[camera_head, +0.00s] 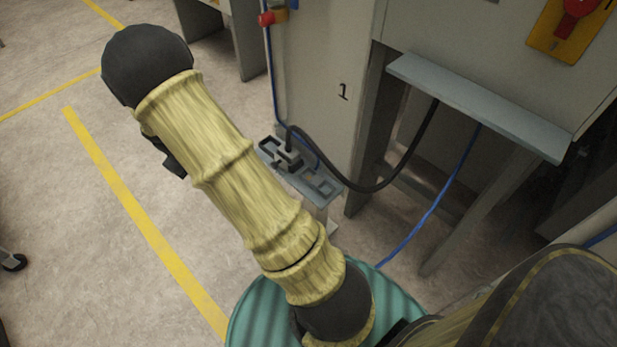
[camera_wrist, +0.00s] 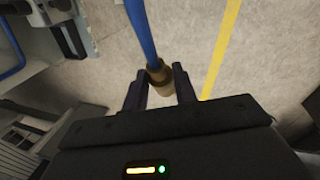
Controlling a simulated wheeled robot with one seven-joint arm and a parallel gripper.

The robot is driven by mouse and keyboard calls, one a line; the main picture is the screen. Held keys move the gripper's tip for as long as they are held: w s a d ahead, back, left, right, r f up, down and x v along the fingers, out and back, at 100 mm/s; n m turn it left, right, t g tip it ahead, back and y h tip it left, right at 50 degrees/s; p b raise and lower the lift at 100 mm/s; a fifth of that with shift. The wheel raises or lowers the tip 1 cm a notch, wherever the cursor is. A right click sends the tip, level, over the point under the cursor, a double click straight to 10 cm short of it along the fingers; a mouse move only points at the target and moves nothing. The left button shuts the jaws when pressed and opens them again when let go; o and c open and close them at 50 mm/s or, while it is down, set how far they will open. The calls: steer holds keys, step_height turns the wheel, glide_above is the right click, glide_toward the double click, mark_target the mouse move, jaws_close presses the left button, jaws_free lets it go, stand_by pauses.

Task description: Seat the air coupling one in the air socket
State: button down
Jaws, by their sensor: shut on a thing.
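My gripper (camera_wrist: 160,84) shows in the wrist view, with its dark fingers closed on either side of a brass-coloured air coupling (camera_wrist: 158,72). A blue hose (camera_wrist: 142,28) runs from the coupling toward the top of that view. In the head view the fingers and coupling are hidden behind my arm. I cannot tell which fitting is the air socket.
The grey cabinet (camera_head: 318,75) stands right of my arm, with a red-handled valve (camera_head: 268,19) near its top left. A grey ledge (camera_head: 482,104) juts out on the right, with a blue hose (camera_head: 440,187) hanging below. Open floor (camera_head: 70,215) with yellow lines lies left.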

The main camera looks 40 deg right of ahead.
steer(key=s+d+r+n+g+h+b, duration=0.1)
steer(key=s+d+n+h, duration=0.3)
steer(key=d, duration=0.8)
steer(key=s+d+r+n+g+h+b, duration=0.1)
steer(key=s+d+n+h, duration=0.3)
steer(key=s+d+n, duration=0.4)
steer(key=s+d+g, duration=0.1)
steer(key=d, duration=0.4)
steer(key=shift+s+r+h+b, duration=0.2)
steer(key=shift+s+h+b, duration=0.05)
steer(key=shift+h+b, duration=0.15)
steer(key=shift+f, duration=0.1)
step_height(320, 180, down, 6)
steer(key=b, duration=0.2)
steer(key=shift+f, duration=0.1)
steer(key=shift+w+f+b, duration=0.1)
steer(key=shift+f+b, duration=0.55)
steer(key=shift+f, duration=1.25)
steer(key=shift+r, duration=0.1)
